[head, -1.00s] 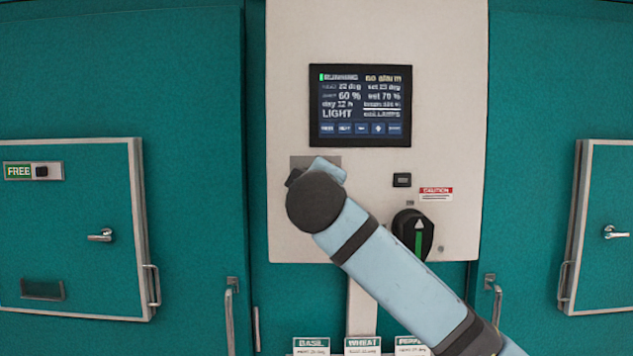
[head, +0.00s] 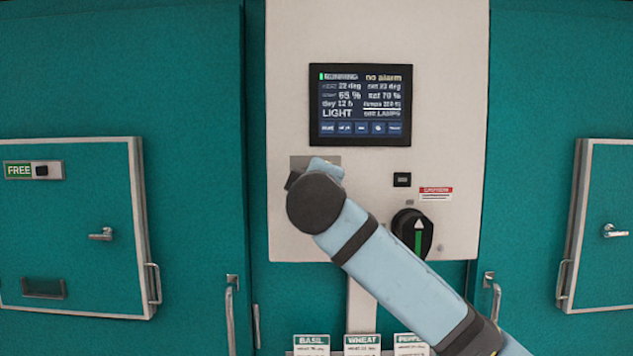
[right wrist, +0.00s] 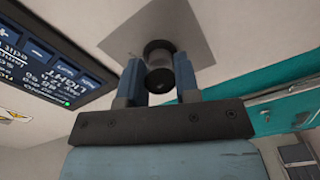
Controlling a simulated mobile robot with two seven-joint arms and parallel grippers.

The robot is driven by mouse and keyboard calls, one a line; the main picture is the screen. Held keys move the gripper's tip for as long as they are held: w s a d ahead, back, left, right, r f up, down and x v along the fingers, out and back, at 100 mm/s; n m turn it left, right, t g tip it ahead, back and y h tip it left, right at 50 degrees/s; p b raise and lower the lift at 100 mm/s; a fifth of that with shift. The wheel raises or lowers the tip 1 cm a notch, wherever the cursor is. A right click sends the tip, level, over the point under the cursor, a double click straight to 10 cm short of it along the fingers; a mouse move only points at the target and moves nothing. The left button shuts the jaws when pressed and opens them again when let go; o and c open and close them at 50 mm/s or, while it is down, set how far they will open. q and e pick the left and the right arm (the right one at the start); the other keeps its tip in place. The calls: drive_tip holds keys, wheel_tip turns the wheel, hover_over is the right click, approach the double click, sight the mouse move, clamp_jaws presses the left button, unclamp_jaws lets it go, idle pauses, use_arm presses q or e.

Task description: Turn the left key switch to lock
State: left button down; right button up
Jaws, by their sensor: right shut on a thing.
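The left key switch sits on a grey plate (head: 301,161) on the white control panel, below the screen. In the head view my right gripper (head: 325,169) and wrist cover the switch itself. In the right wrist view the switch (right wrist: 158,50) is a dark round cylinder standing out from the grey plate (right wrist: 195,32). The two blue fingers of my right gripper (right wrist: 159,76) are on either side of it, shut on it. The switch's markings and lock position are hidden, so I cannot tell its angle. My left gripper is not in view.
The panel also carries a lit screen (head: 361,105), a small black switch (head: 402,180), a red caution label (head: 436,191) and a large black rotary knob (head: 412,232) close to my forearm. Teal chamber doors with handles (head: 229,315) flank the panel.

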drive_tip(key=n+p, duration=0.1)
drive_tip(key=n, duration=0.1)
drive_tip(key=n+p, duration=0.3)
drive_tip(key=n, duration=0.1)
drive_tip(key=shift+r+p, duration=0.25)
drive_tip(key=shift+p, duration=0.05)
drive_tip(key=n+p, duration=0.1)
drive_tip(key=n, duration=0.1)
drive_tip(key=shift+n+p, duration=0.3)
drive_tip(key=shift+p, duration=0.05)
drive_tip(key=shift+f+n+p, duration=0.15)
drive_tip(key=shift+n+p, duration=0.6)
drive_tip(key=shift+n, duration=0.25)
drive_tip(key=o, duration=0.9)
